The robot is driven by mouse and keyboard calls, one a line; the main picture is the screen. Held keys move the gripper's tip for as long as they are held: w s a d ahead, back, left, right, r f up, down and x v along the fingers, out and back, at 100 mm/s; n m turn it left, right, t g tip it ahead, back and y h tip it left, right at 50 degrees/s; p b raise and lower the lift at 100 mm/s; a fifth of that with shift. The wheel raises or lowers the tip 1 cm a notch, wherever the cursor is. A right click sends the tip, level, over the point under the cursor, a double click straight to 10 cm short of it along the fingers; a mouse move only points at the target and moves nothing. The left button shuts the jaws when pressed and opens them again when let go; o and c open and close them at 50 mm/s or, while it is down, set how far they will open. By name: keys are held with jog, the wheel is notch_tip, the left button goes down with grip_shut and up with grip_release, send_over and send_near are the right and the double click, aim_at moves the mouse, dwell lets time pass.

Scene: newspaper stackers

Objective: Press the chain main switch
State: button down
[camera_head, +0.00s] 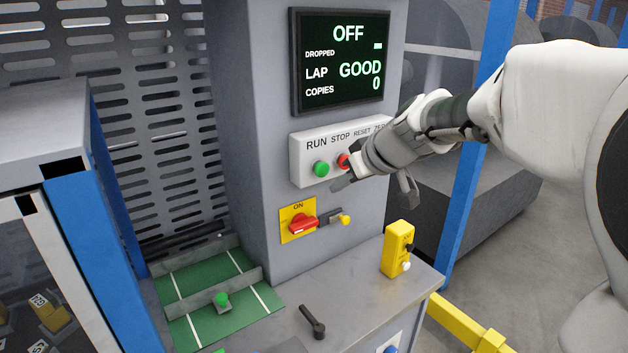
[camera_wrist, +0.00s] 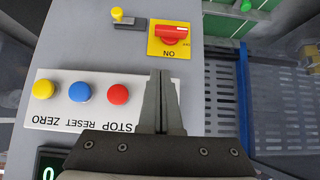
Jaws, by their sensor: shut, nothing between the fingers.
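A red rotary switch (camera_head: 303,224) sits on a yellow plate marked ON, low on the grey column's front; I see no label naming it the chain main switch. It shows upside down in the wrist view (camera_wrist: 171,35), beyond my fingertips. My gripper (camera_head: 338,186) is shut and empty, in front of the button panel and above and right of the red switch in the head view. In the wrist view its fingertips (camera_wrist: 161,74) point toward the yellow plate, with a gap visible. The display (camera_head: 341,62) reads OFF, LAP GOOD and COPIES 0.
The white panel (camera_wrist: 62,88) carries red, blue and yellow buttons and a green RUN button (camera_head: 321,168). A small yellow knob (camera_head: 344,219) sits right of the switch. A yellow box (camera_head: 397,249) and a black lever (camera_head: 313,322) stand on the ledge below.

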jog(key=shift+w+f, duration=0.1)
jog(key=shift+w, duration=0.05)
send_over(312, 219)
jog(key=s+d, duration=0.2)
jog(key=s, duration=0.1)
notch_tip(312, 219, down, 7)
jog(key=f, duration=0.2)
jog(key=shift+w+a+f, duration=0.2)
jog(key=shift+f, duration=0.75)
